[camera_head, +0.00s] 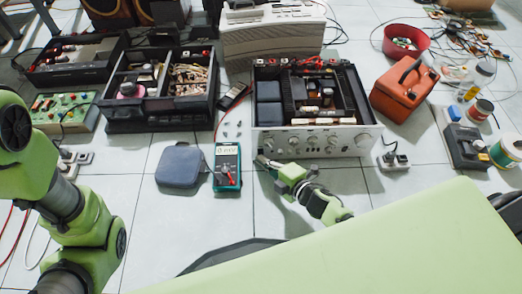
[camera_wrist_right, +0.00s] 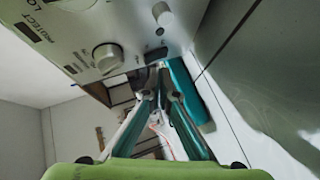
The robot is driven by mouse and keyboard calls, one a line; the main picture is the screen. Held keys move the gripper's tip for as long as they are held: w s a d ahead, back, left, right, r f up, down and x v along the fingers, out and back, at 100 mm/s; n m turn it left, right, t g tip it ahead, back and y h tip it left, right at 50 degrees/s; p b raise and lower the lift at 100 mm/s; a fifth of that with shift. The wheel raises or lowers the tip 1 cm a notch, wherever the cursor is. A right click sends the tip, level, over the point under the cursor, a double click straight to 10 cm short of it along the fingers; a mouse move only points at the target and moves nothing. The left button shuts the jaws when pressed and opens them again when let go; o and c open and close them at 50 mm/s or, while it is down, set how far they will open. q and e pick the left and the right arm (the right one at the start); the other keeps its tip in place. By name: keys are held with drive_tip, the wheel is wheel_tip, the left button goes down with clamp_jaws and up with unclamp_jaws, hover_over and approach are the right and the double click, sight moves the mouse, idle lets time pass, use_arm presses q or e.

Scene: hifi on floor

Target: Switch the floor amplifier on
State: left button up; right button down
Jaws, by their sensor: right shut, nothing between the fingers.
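The floor amplifier (camera_head: 345,143) stands open-topped on the tiles in the middle of the head view, its silver front panel with several knobs facing me. My right gripper (camera_head: 264,164) is shut and empty at the lower left corner of that panel. In the right wrist view the panel (camera_wrist_right: 75,22) fills the upper left, with a large round knob (camera_wrist_right: 108,58), a small silver control (camera_wrist_right: 163,15) and a dark slot (camera_wrist_right: 155,53). The shut fingertips (camera_wrist_right: 158,72) are close to this slot; I cannot tell whether they touch. My left arm shows at the left, its gripper out of view.
A multimeter (camera_head: 227,167) and a dark blue case (camera_head: 180,165) lie left of my right gripper. A red toolbox (camera_head: 404,90) stands right of the amplifier. A power strip (camera_head: 394,161) lies at its front right. Other opened hi-fi units (camera_head: 161,113) stand at the left.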

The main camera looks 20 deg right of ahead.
drive_tip(key=shift+w, duration=0.15)
drive_tip(key=shift+w+d, duration=0.1)
drive_tip(key=shift+w, duration=0.15)
drive_tip(key=shift+w+d+r, duration=0.1)
drive_tip(key=shift+w, duration=0.15)
idle(0.5)
drive_tip(key=shift+s, duration=0.1)
drive_tip(key=shift+s+a+p, duration=0.2)
drive_tip(key=shift+s+p, duration=0.15)
drive_tip(key=shift+s, duration=0.15)
drive_tip(key=shift+s, duration=0.1)
